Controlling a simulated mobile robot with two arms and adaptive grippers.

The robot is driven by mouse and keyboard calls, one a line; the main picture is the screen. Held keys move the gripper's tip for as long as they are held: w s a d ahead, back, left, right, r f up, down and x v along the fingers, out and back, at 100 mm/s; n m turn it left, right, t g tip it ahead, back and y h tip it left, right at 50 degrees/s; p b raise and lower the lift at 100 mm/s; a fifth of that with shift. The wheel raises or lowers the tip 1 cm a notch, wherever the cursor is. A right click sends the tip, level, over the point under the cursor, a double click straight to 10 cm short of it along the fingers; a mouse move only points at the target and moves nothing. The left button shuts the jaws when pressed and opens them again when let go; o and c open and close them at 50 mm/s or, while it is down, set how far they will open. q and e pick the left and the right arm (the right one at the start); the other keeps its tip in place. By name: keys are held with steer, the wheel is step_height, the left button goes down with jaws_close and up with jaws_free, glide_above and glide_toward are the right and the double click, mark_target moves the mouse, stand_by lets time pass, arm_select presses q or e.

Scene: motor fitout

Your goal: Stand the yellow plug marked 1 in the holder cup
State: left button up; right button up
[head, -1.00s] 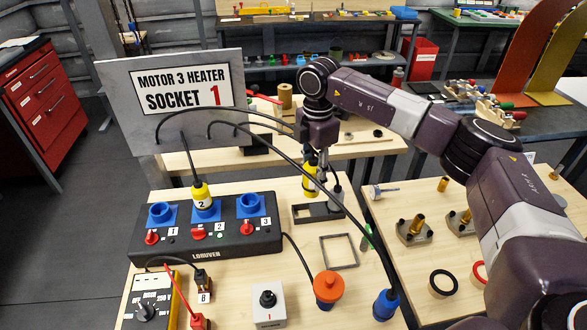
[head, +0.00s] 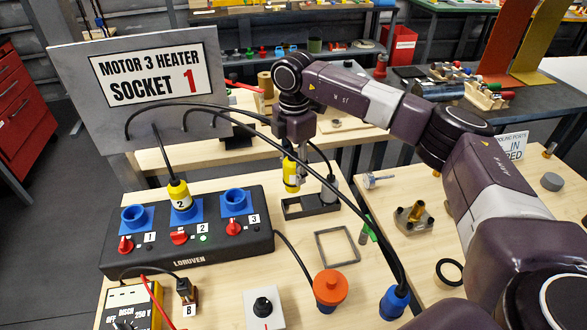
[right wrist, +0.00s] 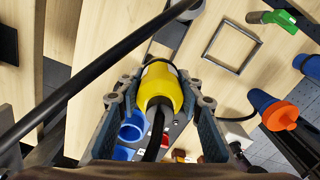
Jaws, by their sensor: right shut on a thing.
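My right gripper (head: 291,150) points down and is shut on a yellow plug (head: 291,176). The right wrist view shows this plug (right wrist: 161,84) between both fingers, with a dark cable running from it. Its number is not readable. In the head view the plug appears just behind and above a dark holder tray (head: 298,213); I cannot tell whether they touch. A grey cylindrical cup (head: 330,190) stands at the tray's right end, with a dark cable at its top. My left gripper is out of view.
A black socket box (head: 190,246) has three blue sockets; a yellow plug marked 2 (head: 179,194) stands in the middle one. Black cables arch from the sign panel (head: 150,85).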

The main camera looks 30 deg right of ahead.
mark_target(294, 184)
steer(key=shift+d, duration=0.1)
steer(key=shift+w+f+b, duration=0.15)
steer(key=shift+f+b, duration=0.2)
steer(key=shift+f, duration=0.25)
steer(key=shift+f+b, duration=1.35)
steer(key=shift+f, duration=0.95)
steer(key=shift+p, duration=0.3)
steer(key=shift+f+b, duration=1.15)
steer(key=shift+f, duration=0.9)
steer(key=o, duration=1.3)
steer(key=shift+o, duration=0.2)
steer(key=shift+r, duration=0.1)
